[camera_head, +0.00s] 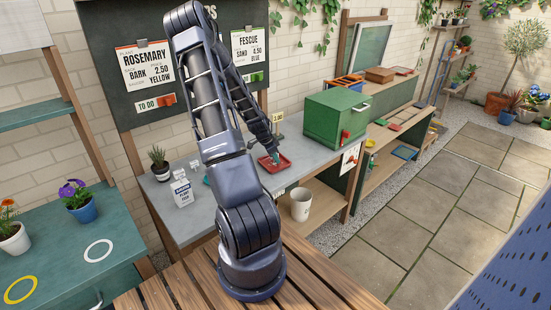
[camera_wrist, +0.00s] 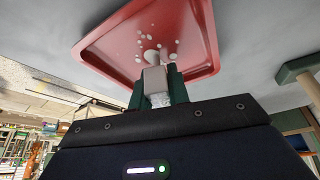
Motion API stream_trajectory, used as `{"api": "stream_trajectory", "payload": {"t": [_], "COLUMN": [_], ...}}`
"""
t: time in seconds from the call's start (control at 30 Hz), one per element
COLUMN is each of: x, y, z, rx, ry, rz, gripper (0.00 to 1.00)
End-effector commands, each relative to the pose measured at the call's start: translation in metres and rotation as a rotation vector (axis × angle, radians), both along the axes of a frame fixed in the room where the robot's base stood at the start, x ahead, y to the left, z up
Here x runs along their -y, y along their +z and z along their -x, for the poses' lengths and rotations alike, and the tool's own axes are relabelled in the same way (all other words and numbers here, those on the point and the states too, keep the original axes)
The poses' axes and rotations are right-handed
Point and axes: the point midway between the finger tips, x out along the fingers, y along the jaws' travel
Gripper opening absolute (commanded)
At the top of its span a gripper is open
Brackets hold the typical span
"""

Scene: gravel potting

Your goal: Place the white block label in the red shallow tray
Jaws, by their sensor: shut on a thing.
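The red shallow tray (camera_head: 282,166) lies on the grey bench under my gripper (camera_head: 274,156). In the wrist view the tray (camera_wrist: 108,48) fills the upper middle, with several white pebbles (camera_wrist: 150,38) on its floor. My gripper (camera_wrist: 157,88) has dark green fingers shut on a small whitish block, the white block label (camera_wrist: 154,78). The label is at or just above the tray's floor; I cannot tell whether it touches. In the head view the label is too small to make out between the fingers.
A green box (camera_head: 335,118) stands right of the tray, and a small price sign (camera_head: 279,117) behind it. A white bucket (camera_head: 300,204) is on the lower shelf.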

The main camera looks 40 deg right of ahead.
Motion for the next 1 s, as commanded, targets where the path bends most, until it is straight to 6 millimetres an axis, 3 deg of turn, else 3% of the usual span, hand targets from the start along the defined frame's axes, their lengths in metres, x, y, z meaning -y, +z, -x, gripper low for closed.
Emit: {"api": "stream_trajectory", "payload": {"t": [0.1, 0.13, 0.23, 0.67, 1.0], "x": [0.0, 0.0, 0.0, -0.002, -0.02], "y": [-0.003, -0.003, -0.003, 0.005, 0.052], "z": [0.0, 0.0, 0.0, -0.001, -0.009], "rx": [-0.001, -0.001, 0.0, 0.001, 0.002], "ry": [0.0, 0.0, 0.0, 0.002, 0.002], "rz": [0.0, 0.0, 0.0, 0.001, 0.001], "gripper": [0.0, 0.19, 0.39, 0.39, 0.39]}}
